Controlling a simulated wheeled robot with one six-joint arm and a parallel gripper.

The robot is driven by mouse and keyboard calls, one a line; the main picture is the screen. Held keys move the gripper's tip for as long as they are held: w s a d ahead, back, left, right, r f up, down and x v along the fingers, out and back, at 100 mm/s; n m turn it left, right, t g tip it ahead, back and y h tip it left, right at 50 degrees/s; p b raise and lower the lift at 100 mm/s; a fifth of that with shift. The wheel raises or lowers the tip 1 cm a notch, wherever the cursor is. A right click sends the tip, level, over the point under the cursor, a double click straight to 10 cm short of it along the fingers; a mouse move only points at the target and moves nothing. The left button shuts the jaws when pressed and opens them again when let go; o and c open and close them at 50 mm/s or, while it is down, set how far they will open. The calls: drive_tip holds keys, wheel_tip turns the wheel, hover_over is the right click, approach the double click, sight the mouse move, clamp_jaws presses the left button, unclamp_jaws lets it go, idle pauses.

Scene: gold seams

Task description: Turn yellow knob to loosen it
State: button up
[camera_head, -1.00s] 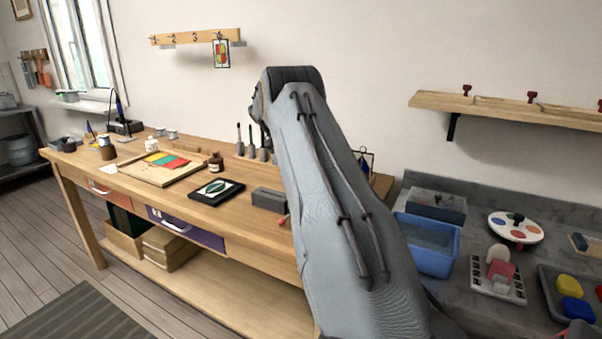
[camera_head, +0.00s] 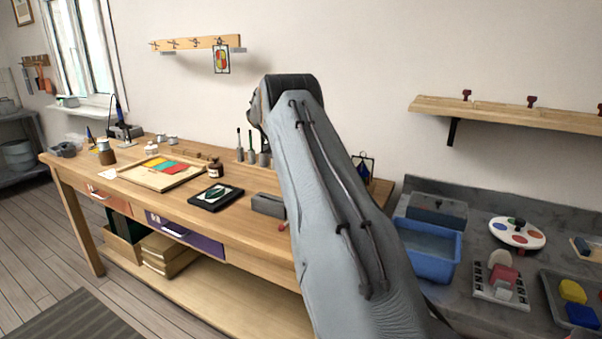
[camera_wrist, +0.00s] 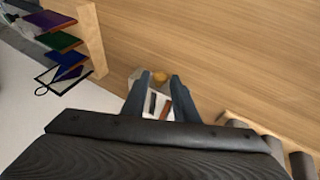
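In the wrist view, a small round yellow-orange thing (camera_wrist: 160,77), which looks like the knob, shows just beyond and between my fingertips. My gripper (camera_wrist: 159,82) has two dark fingers spread apart with a gap between them. A pale piece with dark and reddish strips (camera_wrist: 157,104) shows between the fingers. I cannot tell whether either finger touches the yellow-orange thing. In the head view, my own arm hides the gripper and the knob.
The wooden workbench (camera_head: 263,231) holds a dark framed piece (camera_head: 216,196) and a grey block (camera_head: 268,203). A blue basin (camera_head: 428,268) stands right of my arm. In the wrist view, a rack of coloured panes (camera_wrist: 62,41) is at upper left.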

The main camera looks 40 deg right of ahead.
drive_tip(key=b+v, duration=0.1)
drive_tip(key=v, duration=0.6)
drive_tip(key=shift+r, duration=0.2)
drive_tip(key=shift+w+a, duration=0.1)
drive_tip(key=shift+a, duration=0.1)
drive_tip(key=s+a+n+y, duration=0.1)
drive_tip(key=s+a, duration=0.3)
drive_tip(key=a, duration=0.4)
drive_tip(key=s+a+f+n+t+y, duration=0.1)
drive_tip(key=s+a+n, duration=0.3)
drive_tip(key=a, duration=0.4)
drive_tip(key=s+a+f+n+y+p, duration=0.1)
drive_tip(key=s+a+n, duration=0.1)
drive_tip(key=a, duration=0.7)
drive_tip(key=shift+s+n+t, duration=0.3)
drive_tip(key=shift+s+t, duration=0.1)
drive_tip(key=shift+s, duration=0.5)
drive_tip(key=s+a+f+n+y, duration=0.1)
drive_tip(key=s+a, duration=0.4)
drive_tip(key=s, duration=0.4)
drive_tip(key=s+a+f+n+y+p, duration=0.1)
drive_tip(key=s+a+f+n, duration=0.1)
drive_tip(key=s+a, duration=0.3)
drive_tip(key=s+a+f+n+y, duration=0.1)
drive_tip(key=s+a, duration=0.4)
drive_tip(key=s, duration=0.8)
drive_tip(key=shift+a+f+n, duration=0.4)
drive_tip(key=shift+f+n, duration=0.1)
drive_tip(key=shift+f, duration=0.2)
